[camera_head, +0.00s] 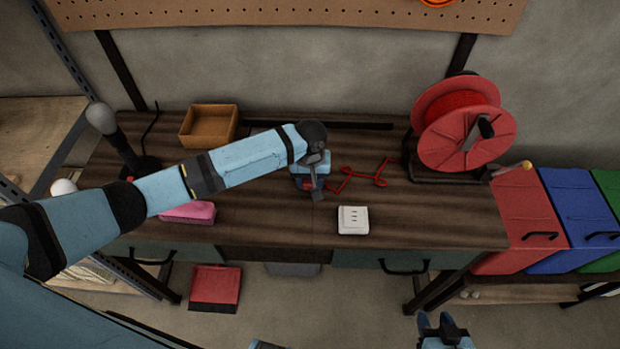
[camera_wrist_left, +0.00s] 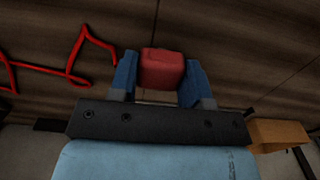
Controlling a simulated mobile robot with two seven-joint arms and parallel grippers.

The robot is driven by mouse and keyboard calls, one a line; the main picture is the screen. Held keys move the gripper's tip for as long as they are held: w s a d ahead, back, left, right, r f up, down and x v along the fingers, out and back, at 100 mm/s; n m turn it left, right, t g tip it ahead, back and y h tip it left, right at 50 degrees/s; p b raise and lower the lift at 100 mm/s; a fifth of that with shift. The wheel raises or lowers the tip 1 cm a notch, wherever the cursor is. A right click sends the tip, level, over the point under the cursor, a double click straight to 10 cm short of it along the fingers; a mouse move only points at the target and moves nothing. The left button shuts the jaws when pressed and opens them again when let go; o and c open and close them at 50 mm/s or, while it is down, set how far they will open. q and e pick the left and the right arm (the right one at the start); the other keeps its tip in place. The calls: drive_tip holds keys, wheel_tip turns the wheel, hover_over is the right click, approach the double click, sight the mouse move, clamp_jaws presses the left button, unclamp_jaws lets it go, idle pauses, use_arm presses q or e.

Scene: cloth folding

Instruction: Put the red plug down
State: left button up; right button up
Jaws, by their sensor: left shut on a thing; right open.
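The red plug (camera_wrist_left: 162,68) sits between the blue fingers of my left gripper (camera_wrist_left: 160,80) in the left wrist view. The gripper is shut on it. In the head view my left gripper (camera_head: 309,186) is over the middle of the workbench and mostly hides the plug. I cannot tell whether the plug touches the bench top. A red cable (camera_head: 366,178) lies in bends on the bench to the right of the gripper. A white socket block (camera_head: 353,219) lies near the front edge. My right gripper (camera_head: 443,328) is open at the bottom edge, in front of the bench.
A red cable reel (camera_head: 465,135) stands at the bench's right end. Bare bench top (camera_head: 440,215) lies right of the socket block.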

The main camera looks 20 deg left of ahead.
use_arm(q)
drive_tip(key=shift+f, duration=0.15)
drive_tip(key=shift+f, duration=0.45)
drive_tip(key=o, duration=1.2)
drive_tip(key=shift+r, duration=0.1)
drive_tip(key=shift+r, duration=0.3)
wheel_tip(320, 180, up, 12)
drive_tip(key=shift+r, duration=0.2)
